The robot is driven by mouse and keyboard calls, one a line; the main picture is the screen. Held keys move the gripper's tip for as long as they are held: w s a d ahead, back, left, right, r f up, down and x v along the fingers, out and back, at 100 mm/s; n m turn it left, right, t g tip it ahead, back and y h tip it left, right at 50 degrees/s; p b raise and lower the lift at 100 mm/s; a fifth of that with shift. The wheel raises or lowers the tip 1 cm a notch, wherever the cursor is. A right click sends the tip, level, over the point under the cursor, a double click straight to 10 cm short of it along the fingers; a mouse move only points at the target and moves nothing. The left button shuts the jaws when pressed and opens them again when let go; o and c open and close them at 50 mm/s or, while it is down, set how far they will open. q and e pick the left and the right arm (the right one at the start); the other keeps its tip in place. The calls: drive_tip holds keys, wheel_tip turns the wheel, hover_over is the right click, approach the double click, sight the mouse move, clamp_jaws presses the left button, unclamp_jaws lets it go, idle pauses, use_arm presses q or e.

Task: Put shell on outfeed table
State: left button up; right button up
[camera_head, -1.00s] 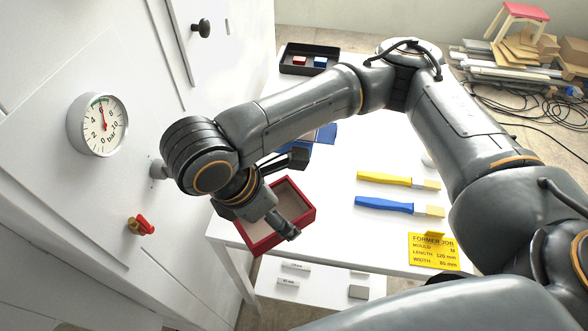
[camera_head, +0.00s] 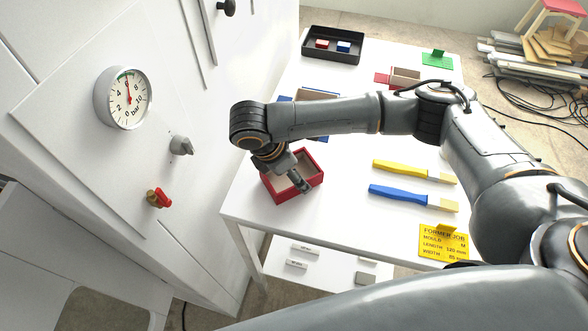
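A red open-topped box shell (camera_head: 279,193) with a tan inside is at the near left corner of the white table (camera_head: 345,215). My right gripper (camera_head: 296,177) points down at it, with one dark finger over its near right side. The other finger is mostly hidden by the wrist. The gripper appears shut on the shell. The shell looks level and within the table edge; I cannot tell whether its base touches the top. My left gripper is not in view.
A yellow brush (camera_head: 400,170) and blue brush (camera_head: 398,194) lie right of the shell, with a yellow job card (camera_head: 443,243) nearer. A black tray (camera_head: 319,46) is at the back. The white machine panel with a gauge (camera_head: 128,98) stands left.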

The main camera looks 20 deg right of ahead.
drive_tip(key=shift+f, duration=0.15)
drive_tip(key=o, duration=1.1)
drive_tip(key=shift+f, duration=0.1)
drive_tip(key=b+v, duration=0.1)
drive_tip(key=v, duration=1.1)
